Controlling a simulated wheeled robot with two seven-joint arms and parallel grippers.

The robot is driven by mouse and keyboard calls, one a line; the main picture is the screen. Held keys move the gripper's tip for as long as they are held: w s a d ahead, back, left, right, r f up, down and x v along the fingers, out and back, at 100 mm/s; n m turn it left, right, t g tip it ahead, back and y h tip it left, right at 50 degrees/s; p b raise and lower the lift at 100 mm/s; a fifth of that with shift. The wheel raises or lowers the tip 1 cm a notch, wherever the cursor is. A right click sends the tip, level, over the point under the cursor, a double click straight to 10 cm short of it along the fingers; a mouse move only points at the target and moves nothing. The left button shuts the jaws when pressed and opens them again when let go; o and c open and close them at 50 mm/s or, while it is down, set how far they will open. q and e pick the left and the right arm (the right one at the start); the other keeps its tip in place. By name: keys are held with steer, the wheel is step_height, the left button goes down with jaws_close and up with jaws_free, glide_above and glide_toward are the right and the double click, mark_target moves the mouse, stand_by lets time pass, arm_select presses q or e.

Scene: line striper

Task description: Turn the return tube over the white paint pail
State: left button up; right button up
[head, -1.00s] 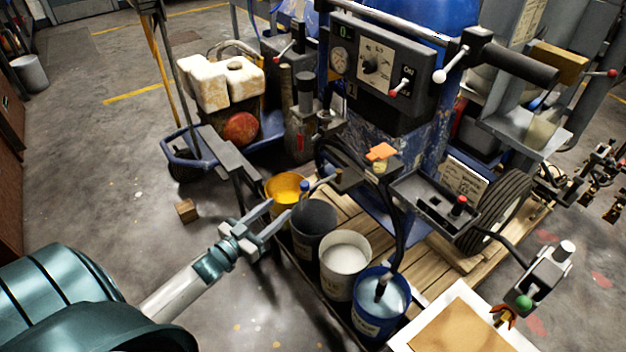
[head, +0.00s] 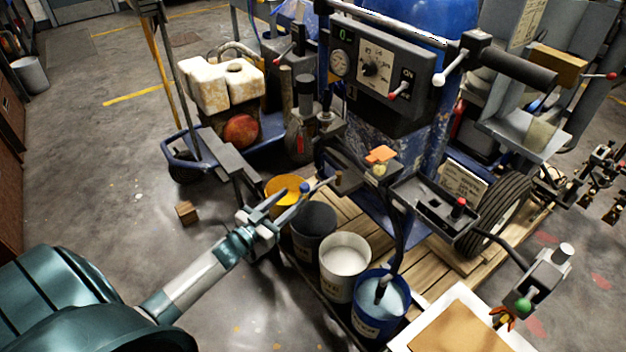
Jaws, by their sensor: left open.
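The white paint pail (head: 345,268) stands on the wooden pallet with pale paint in it, between a dark grey pail and a blue one. A thin tube (head: 322,184) with a blue piece (head: 304,188) at its left end sticks out low from the machine, near the yellow and dark grey pails; it looks like the return tube. My left gripper (head: 287,207) is open, its fingertips close to the blue piece. I cannot tell whether they touch it.
The yellow paint pail (head: 281,186), dark grey pail (head: 313,222) and blue pail (head: 380,312) share the row. A black hose (head: 398,240) drops into the blue pail. A white-edged board (head: 470,335) lies at the lower right. The floor at left is mostly clear.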

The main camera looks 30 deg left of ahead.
mark_target(308, 184)
arm_select(q)
steer(key=w, duration=0.3)
steer(key=w+d, duration=0.1)
steer(key=w, duration=0.7)
steer(key=shift+w+d, duration=0.2)
steer(key=shift+d, duration=0.05)
jaws_close()
